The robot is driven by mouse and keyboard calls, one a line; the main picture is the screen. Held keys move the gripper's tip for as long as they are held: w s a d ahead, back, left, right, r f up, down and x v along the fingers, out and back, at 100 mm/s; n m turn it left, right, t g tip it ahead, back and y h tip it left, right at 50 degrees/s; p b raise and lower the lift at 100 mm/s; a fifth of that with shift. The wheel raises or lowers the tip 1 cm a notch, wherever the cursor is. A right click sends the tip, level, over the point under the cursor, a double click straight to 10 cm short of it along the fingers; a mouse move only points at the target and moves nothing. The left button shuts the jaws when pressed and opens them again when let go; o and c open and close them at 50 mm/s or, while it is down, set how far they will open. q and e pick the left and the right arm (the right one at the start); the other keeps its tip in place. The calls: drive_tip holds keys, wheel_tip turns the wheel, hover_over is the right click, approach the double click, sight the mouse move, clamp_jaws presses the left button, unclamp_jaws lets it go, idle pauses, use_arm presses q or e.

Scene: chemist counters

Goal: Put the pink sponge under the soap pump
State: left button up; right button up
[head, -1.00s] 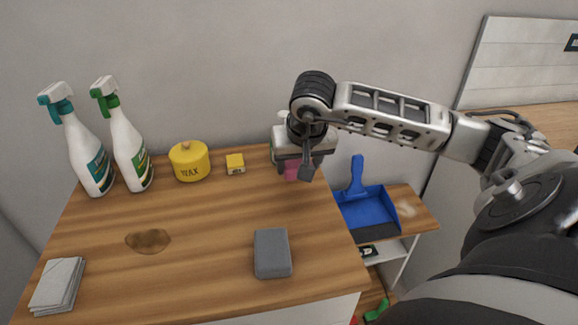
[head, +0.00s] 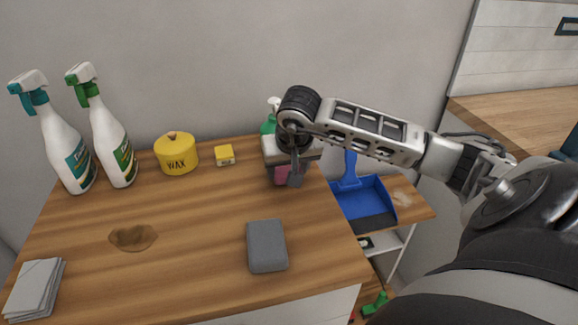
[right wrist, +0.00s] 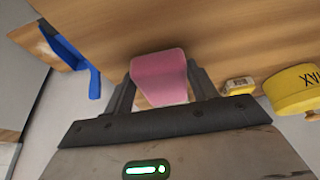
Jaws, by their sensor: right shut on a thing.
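My right gripper (head: 285,177) is shut on the pink sponge (head: 281,174) near the back right of the wooden counter. In the right wrist view the sponge (right wrist: 161,78) sits between the two fingers, with the counter top beyond it. I cannot tell whether the sponge touches the counter. A green bottle with a white pump top, which looks like the soap pump (head: 269,124), stands behind the gripper. Its lower part is hidden by my gripper and wrist. My left gripper is not in view.
A yellow wax tin (head: 177,154), a small yellow box (head: 224,156) and two spray bottles (head: 115,145) stand along the back. A grey block (head: 267,246), folded cloths (head: 36,289) and a brown stain (head: 133,237) lie nearer. A blue dustpan (head: 365,200) is lower right. Mid-counter is clear.

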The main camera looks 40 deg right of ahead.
drive_tip(key=shift+f, duration=0.15)
drive_tip(key=o, duration=1)
drive_tip(key=shift+r, duration=0.35)
drive_tip(key=v, duration=1.1)
drive_tip(key=shift+s+r, duration=0.25)
drive_tip(key=shift+r, duration=0.05)
drive_tip(key=shift+a+f, duration=0.1)
